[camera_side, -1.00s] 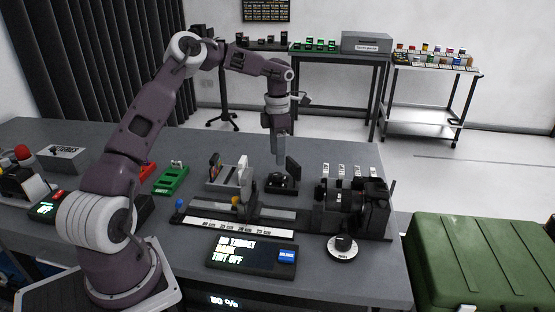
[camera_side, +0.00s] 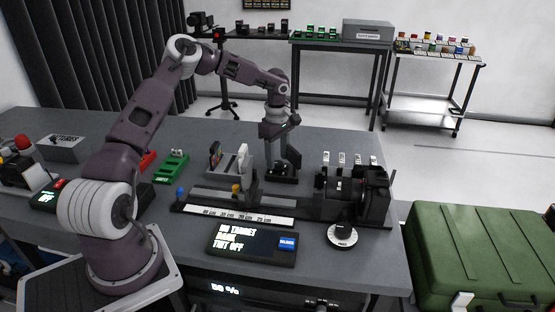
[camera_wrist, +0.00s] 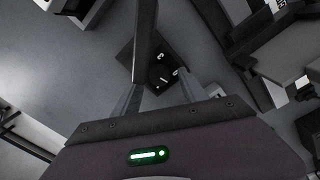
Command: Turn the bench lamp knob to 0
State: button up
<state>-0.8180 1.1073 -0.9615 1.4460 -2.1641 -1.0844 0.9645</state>
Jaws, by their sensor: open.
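My gripper (camera_side: 281,160) points down with its fingers spread, over a small black box (camera_side: 281,175) on the bench. In the wrist view the black box, with a round dark knob (camera_wrist: 160,75) on top, shows beyond the open fingers (camera_wrist: 160,98); nothing is held. I cannot read a lamp label on this knob. Contact with the fingers is not clear. A black knob on a white round dial (camera_side: 343,235) stands at the bench's front right, away from my gripper. A display (camera_side: 225,289) below the bench edge reads "50 %".
A rail with a scale strip (camera_side: 240,214) lies in front of my gripper, with a pale upright holder (camera_side: 242,165) to its left. A dark machine (camera_side: 357,190) stands to the right. A text display (camera_side: 252,242) is in front. The bench behind is clear.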

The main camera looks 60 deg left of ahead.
jog(key=shift+f, duration=0.75)
grip_shut()
jog(key=shift+r+n, duration=0.1)
jog(key=shift+n, duration=2.8)
grip_release()
